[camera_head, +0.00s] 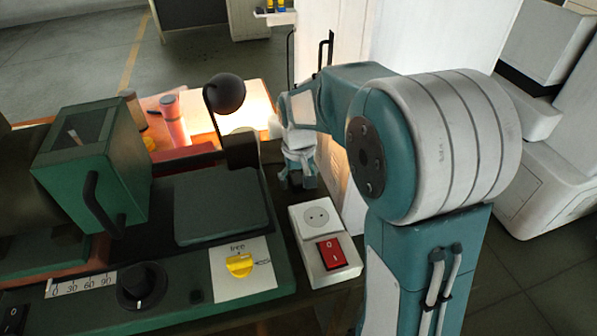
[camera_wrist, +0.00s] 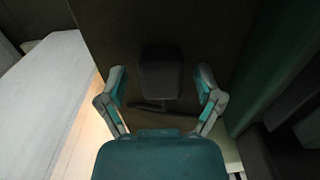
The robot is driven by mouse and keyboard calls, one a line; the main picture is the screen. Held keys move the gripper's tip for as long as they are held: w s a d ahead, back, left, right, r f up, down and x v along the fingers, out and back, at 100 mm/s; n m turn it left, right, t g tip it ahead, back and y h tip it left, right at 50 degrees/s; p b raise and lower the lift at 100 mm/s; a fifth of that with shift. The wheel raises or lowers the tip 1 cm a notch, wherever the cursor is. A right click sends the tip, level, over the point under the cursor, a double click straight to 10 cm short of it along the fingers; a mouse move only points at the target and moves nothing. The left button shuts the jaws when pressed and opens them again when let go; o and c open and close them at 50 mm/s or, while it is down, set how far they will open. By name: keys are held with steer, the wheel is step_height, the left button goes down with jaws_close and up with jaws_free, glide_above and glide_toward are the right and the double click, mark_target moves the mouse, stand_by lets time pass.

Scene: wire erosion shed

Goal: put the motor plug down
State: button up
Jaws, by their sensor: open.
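The motor plug (camera_wrist: 160,75) is a dark, rounded block in the wrist view, with what looks like a short stretch of dark cord beside its near end. It appears to rest on the dark bench top (camera_wrist: 112,30). My gripper (camera_wrist: 161,82) is open, with one finger on each side of the plug and a visible gap to both. In the head view my gripper (camera_head: 297,182) points down at the bench's right part, behind the socket box; the plug is hard to make out there.
A white socket box (camera_head: 308,262) with a round socket (camera_head: 317,216) and a red switch (camera_head: 332,253) stands just in front of my gripper. The green machine (camera_head: 110,165) with its dark lamp (camera_head: 226,94) is to the left. A white cabinet wall (camera_head: 420,40) is close on the right.

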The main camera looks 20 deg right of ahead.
mark_target(299, 178)
step_height(299, 178, up, 13)
steer(key=s+t, duration=0.1)
steer(key=s, duration=0.5)
steer(key=s+t, duration=0.2)
steer(key=s, duration=0.5)
steer(key=s+t, duration=0.2)
steer(key=s, duration=0.5)
steer(key=shift+s+f, duration=0.25)
steer(key=shift+f, duration=0.1)
steer(key=shift+s+f+t, duration=0.25)
steer(key=shift+s+t, duration=0.05)
